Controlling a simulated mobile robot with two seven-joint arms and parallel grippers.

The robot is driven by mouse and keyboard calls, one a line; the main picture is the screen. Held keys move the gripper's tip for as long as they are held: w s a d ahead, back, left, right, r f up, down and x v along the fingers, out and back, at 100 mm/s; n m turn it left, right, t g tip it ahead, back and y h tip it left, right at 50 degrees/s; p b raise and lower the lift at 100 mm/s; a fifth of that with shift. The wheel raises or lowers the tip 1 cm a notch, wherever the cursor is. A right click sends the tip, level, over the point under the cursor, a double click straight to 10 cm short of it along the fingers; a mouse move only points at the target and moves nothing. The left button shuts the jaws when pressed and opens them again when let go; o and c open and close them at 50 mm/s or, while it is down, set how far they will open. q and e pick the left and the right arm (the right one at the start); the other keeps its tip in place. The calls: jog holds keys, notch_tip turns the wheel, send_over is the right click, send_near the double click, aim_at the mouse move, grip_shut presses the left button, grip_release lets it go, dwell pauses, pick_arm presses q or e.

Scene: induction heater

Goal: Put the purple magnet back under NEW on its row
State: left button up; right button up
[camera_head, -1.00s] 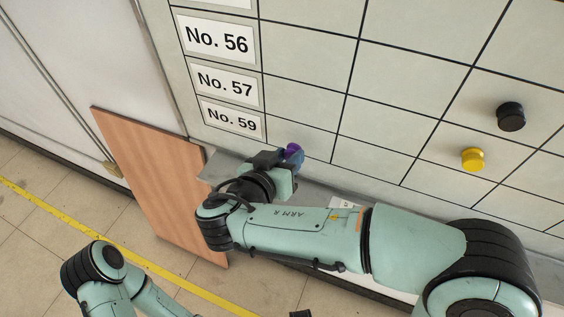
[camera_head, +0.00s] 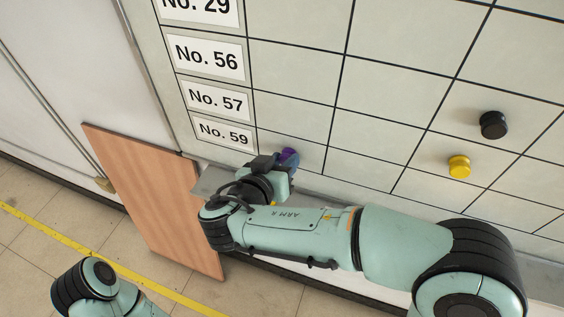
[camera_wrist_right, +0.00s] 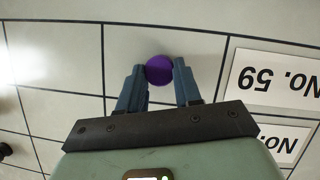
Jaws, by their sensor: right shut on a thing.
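The purple magnet (camera_head: 287,157) is at the board, in the bottom row beside the No. 59 label (camera_head: 224,133). My right gripper (camera_head: 281,163) is shut on it. In the right wrist view the purple magnet (camera_wrist_right: 159,69) shows round between the two fingertips of my right gripper (camera_wrist_right: 159,75), in the cell next to the upside-down No. 59 label (camera_wrist_right: 280,78). Whether the magnet touches the board cannot be told. My left arm shows at the lower left of the head view, and its gripper is out of view. The NEW heading is not in view.
A black magnet (camera_head: 494,125) and a yellow magnet (camera_head: 459,166) sit on the white gridded board (camera_head: 390,110) to the right. A grey ledge (camera_head: 212,181) runs below the board. A brown wooden panel (camera_head: 150,195) leans at the lower left.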

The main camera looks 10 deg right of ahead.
jog(key=o, duration=1.1)
jog(key=b+v, duration=0.1)
jog(key=v, duration=1.2)
jog(key=shift+s+a+r, duration=0.1)
